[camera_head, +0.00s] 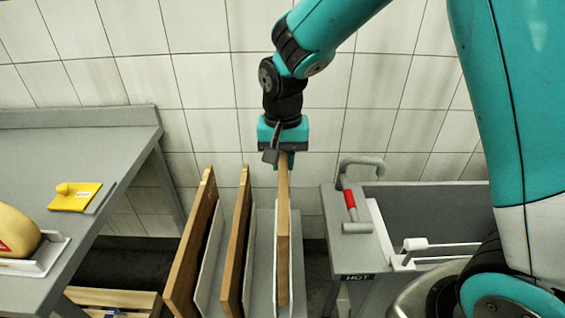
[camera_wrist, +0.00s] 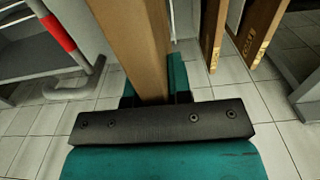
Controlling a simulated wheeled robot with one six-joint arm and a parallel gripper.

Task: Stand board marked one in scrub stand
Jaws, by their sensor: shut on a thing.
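My gripper (camera_head: 280,158) is shut on the top end of a wooden board (camera_head: 283,235), which hangs upright and edge-on. In the wrist view my gripper (camera_wrist: 154,90) has the board (camera_wrist: 135,40) between its fingers. No number shows on the held board. A stand with pale upright dividers (camera_head: 264,255) is around and beside the board's lower part; I cannot tell whether the board rests on its base. Two more wooden boards, the left one (camera_head: 190,250) and the middle one (camera_head: 236,245), stand leaning to the left of it. Their ends bear small marks I cannot read.
A grey sink counter (camera_head: 345,225) with a red-banded tap (camera_head: 350,198) and a HOT label is close on the right. A grey table (camera_head: 75,150) at left holds a yellow scraper-like item (camera_head: 75,197) and a cheese (camera_head: 15,232). A tiled wall is behind.

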